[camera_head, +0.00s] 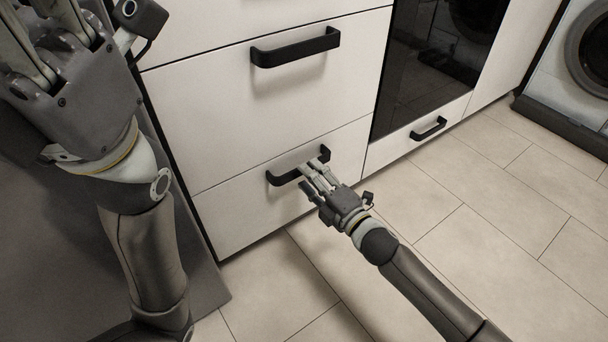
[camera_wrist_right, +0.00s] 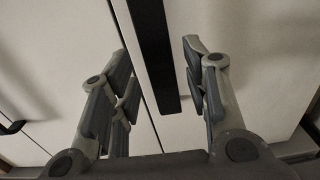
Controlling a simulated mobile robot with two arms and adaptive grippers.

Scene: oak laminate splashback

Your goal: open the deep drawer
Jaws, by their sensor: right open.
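The white cabinet has a lower drawer front (camera_head: 235,205) with a black bar handle (camera_head: 282,179). A taller-looking drawer front (camera_head: 210,115) above it has its own black handle (camera_head: 295,48). Both fronts look closed. My right gripper (camera_head: 314,176) is open at the right part of the lower handle. In the right wrist view the black handle bar (camera_wrist_right: 156,55) lies between the spread fingers (camera_wrist_right: 160,88), with gaps on both sides. My left gripper (camera_head: 48,42) is raised at the upper left, away from the handles; its fingertips are cut off or unclear.
A dark glass appliance door (camera_head: 420,70) stands right of the drawers, with a small handled front (camera_head: 428,128) below. A washing machine (camera_head: 580,60) is at the far right. The tiled floor (camera_head: 480,190) in front is clear.

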